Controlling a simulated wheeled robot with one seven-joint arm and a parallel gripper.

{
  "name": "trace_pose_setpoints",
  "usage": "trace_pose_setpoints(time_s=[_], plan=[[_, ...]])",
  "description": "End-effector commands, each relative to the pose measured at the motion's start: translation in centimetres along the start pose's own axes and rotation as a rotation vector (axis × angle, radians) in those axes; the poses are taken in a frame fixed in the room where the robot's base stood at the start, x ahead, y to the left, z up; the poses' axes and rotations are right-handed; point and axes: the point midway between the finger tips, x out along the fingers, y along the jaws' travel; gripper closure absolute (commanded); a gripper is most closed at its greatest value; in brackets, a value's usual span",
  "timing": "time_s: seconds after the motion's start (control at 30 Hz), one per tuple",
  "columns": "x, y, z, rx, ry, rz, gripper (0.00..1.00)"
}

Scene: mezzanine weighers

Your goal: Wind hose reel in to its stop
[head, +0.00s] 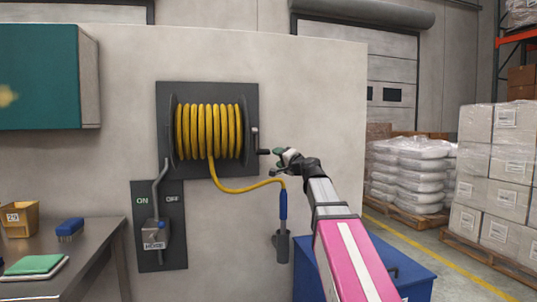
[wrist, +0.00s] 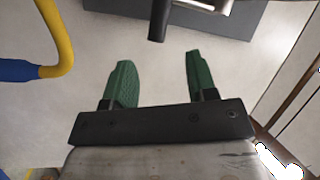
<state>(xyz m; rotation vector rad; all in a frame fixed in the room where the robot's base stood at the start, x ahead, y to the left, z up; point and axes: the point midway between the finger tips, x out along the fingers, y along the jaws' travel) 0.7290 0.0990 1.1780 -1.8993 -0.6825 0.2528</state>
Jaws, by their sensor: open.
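The hose reel (head: 243,95) is mounted on a dark plate on the pale wall, with several coils of yellow hose (head: 208,132) wound on it. A loop of hose hangs below to a blue nozzle end (head: 283,205) in a holder. The crank handle (head: 264,152) sticks out at the reel's right side. My gripper (head: 276,159) is just right of the handle. In the wrist view my gripper (wrist: 157,80) has its green fingers apart and empty. The dark handle (wrist: 159,20) lies ahead of the gap between them, apart from both fingers.
A hose valve box (head: 153,234) with ON and OFF marks is left below the reel. A metal table (head: 95,255) with a brush and cloths stands at left. A blue cabinet (head: 405,275) is below my arm. Stacked pallets stand at right.

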Motion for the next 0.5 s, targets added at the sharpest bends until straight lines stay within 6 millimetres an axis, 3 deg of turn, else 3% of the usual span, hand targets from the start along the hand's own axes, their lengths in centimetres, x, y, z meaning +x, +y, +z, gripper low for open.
trace_pose_setpoints(time_s=[0.2, 0.5], plan=[[0.7, 0.2, 0.8, 0.308, 0.012, -0.017, 0.48], [1.7, 0.2, 0.8, 0.380, 0.014, -0.021, 0.48]])
